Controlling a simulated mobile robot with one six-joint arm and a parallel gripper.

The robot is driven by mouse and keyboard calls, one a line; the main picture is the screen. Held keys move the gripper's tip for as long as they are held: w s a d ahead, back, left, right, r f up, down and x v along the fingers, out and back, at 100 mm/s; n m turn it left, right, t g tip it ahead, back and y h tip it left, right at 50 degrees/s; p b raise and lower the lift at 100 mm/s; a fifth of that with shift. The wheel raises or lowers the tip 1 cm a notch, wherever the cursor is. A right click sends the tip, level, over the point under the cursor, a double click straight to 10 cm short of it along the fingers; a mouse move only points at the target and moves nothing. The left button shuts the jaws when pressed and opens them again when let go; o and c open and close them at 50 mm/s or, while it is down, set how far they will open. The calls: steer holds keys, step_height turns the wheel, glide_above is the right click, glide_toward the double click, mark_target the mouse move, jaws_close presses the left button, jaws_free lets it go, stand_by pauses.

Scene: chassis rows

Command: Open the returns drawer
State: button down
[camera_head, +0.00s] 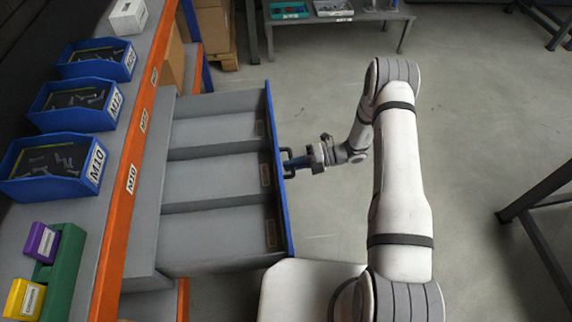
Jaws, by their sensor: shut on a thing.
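The returns drawer (213,176) is a grey drawer with several compartments and a blue front (276,165). It stands pulled out from the grey cabinet under the shelf, and its compartments look empty. My gripper (291,164) is at the dark handle (288,153) on the outer side of the blue front, shut on it. My arm reaches to it from the right. The fingertips are small and partly hidden against the handle.
Blue bins marked M10 (55,165) and M12 (76,104) hold screws on the shelf with an orange edge (128,180). Purple (41,242) and yellow (24,299) boxes sit by a green holder (62,270). A grey bench (340,20) stands behind. Open floor lies right of the drawer; a dark table frame (530,205) stands far right.

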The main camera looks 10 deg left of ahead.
steer(key=c, duration=1.5)
jaws_free()
steer(key=p+v, duration=0.1)
steer(key=v, duration=0.7)
steer(key=shift+a, duration=0.1)
